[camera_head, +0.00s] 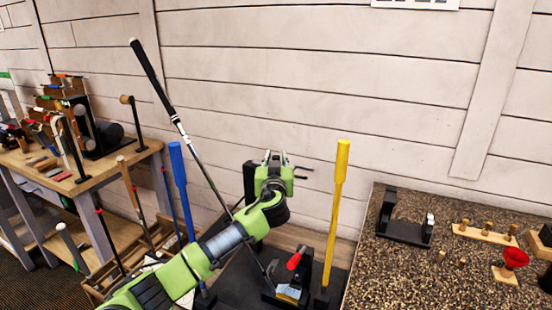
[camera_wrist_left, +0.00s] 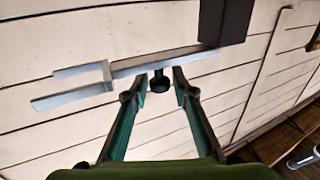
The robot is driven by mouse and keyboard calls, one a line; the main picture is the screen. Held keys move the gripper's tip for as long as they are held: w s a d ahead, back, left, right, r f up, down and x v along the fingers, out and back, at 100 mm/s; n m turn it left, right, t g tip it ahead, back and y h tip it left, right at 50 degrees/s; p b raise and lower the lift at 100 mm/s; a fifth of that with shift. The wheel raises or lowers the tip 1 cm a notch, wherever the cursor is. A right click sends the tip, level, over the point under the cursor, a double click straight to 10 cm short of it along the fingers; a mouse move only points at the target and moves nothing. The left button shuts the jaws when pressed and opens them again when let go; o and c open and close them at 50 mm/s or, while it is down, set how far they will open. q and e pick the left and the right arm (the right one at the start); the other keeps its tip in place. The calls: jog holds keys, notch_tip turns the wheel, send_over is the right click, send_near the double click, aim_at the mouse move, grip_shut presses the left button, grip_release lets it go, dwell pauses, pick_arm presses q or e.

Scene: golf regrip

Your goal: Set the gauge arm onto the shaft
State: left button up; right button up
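The golf club shaft (camera_head: 204,166) leans up to the left, with a black grip (camera_head: 150,72) at its top. Its lower part passes behind my left arm towards a clamp with a red handle (camera_head: 294,261). My left gripper (camera_head: 274,160) is right of the shaft, apart from it. In the left wrist view, the gauge arm (camera_wrist_left: 165,60) is a grey two-pronged bar with a dark block at one end. Its black knob (camera_wrist_left: 160,82) sits between the fingertips of my left gripper (camera_wrist_left: 160,76), with slight gaps visible beside it. My right gripper is out of view.
A blue post (camera_head: 178,165) and a yellow post (camera_head: 337,200) stand either side of my left arm. A speckled counter (camera_head: 400,275) on the right holds a black cradle (camera_head: 404,231) and small parts. A wooden bench (camera_head: 100,165) with tools is at left.

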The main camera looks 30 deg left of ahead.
pick_arm(q)
grip_shut()
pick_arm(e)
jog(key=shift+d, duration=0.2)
pick_arm(q)
jog(key=shift+s, duration=0.1)
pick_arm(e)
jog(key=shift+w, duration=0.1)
